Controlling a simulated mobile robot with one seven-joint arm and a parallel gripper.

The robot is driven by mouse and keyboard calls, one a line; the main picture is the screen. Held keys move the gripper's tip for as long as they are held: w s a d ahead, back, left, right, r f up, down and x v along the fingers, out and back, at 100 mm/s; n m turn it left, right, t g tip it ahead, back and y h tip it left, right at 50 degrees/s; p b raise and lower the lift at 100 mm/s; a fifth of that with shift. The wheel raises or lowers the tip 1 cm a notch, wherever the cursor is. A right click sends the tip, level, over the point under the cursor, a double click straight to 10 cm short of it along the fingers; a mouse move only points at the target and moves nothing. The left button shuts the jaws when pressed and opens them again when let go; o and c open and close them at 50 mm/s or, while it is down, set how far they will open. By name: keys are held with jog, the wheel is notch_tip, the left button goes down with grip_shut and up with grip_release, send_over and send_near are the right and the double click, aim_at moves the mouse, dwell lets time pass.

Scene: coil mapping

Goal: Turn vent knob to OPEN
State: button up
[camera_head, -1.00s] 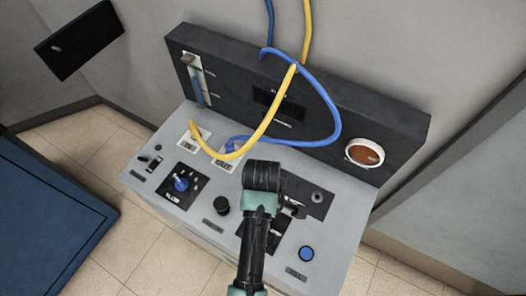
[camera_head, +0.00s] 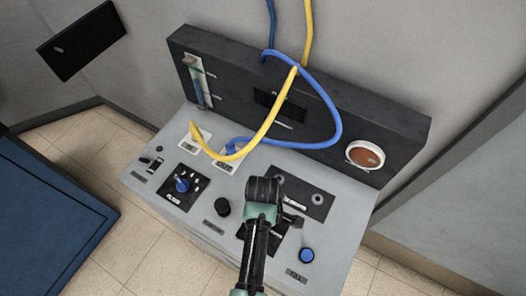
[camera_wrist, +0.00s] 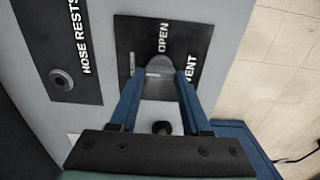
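The vent panel is a black plate (camera_wrist: 197,40) marked OPEN and VENT in the wrist view. The grey vent knob (camera_wrist: 160,88) with a short white mark stands on it, partly hidden by my fingers. My gripper (camera_wrist: 160,80) has its two blue fingers apart, one on each side of the knob. I cannot tell whether they touch it. In the head view my gripper (camera_head: 286,220) is over the right half of the console, and the arm hides most of the vent plate (camera_head: 258,243) and the knob.
A HOSE RESTS plate (camera_head: 313,202) lies behind my gripper. A blue button (camera_head: 306,255) is to the right, a black knob (camera_head: 223,207) and a blue knob (camera_head: 182,184) to the left. Yellow (camera_head: 262,133) and blue (camera_head: 328,100) hoses loop over the console's back.

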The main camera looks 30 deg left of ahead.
grip_shut()
jog(key=shift+r+m, duration=0.1)
jog(key=shift+m, duration=0.3)
jog(key=shift+m+p, duration=0.7)
jog(key=shift+m, duration=0.2)
jog(key=m+p, duration=0.1)
jog(key=m, duration=0.2)
jog(key=shift+w+m, duration=0.15)
jog(key=shift+m, duration=0.15)
jog(key=m+p, duration=0.1)
jog(key=m, duration=0.5)
jog(key=shift+w+d+p, duration=0.1)
jog(key=shift+d+p, duration=0.05)
jog(key=shift+p, duration=0.2)
jog(key=m, duration=0.5)
jog(key=shift+d+m+p, duration=0.1)
jog(key=shift+m+p, duration=0.3)
